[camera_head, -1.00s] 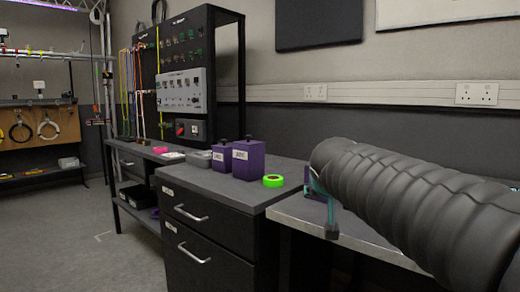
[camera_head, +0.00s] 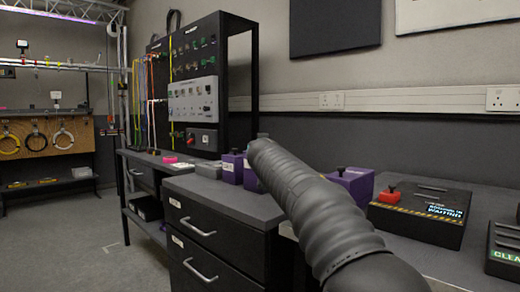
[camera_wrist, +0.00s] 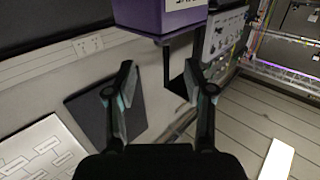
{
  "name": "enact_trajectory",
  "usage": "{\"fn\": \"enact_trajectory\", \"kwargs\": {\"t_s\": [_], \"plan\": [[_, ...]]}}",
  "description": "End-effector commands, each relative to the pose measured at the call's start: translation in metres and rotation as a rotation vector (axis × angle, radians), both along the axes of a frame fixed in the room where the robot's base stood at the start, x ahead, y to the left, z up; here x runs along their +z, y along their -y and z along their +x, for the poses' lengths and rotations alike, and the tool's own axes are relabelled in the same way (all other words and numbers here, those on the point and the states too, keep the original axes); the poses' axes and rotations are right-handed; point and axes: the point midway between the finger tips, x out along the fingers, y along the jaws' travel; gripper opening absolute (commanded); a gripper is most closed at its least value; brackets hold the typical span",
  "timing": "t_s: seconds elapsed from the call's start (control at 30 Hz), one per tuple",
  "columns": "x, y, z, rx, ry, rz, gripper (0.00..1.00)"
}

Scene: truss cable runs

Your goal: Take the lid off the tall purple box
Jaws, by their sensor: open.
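A purple box (camera_head: 251,179) on the grey cabinet top is mostly hidden behind my arm in the head view. In the wrist view, which is turned upside down, a purple box (camera_wrist: 150,16) with a white label enters at the top edge. In the head view my gripper is hidden behind my arm.
Another purple box (camera_head: 351,186) with a black knob stands on the right bench, beside a black box with a red button (camera_head: 418,213). A tall black panel rack (camera_head: 196,80) rises behind. The cabinet's front top (camera_head: 215,193) is clear.

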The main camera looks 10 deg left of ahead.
Motion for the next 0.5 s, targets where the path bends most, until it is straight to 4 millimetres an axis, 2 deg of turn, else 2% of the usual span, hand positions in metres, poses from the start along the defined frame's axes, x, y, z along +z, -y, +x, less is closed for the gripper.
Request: {"fn": "enact_trajectory", "kwargs": {"t_s": [0.2, 0.5], "plan": [[0.002, -0.004, 0.031, 0.0, -0.001, -0.001, 0.53], [-0.001, -0.008, 0.046, 0.003, 0.0, -0.001, 0.53]]}}
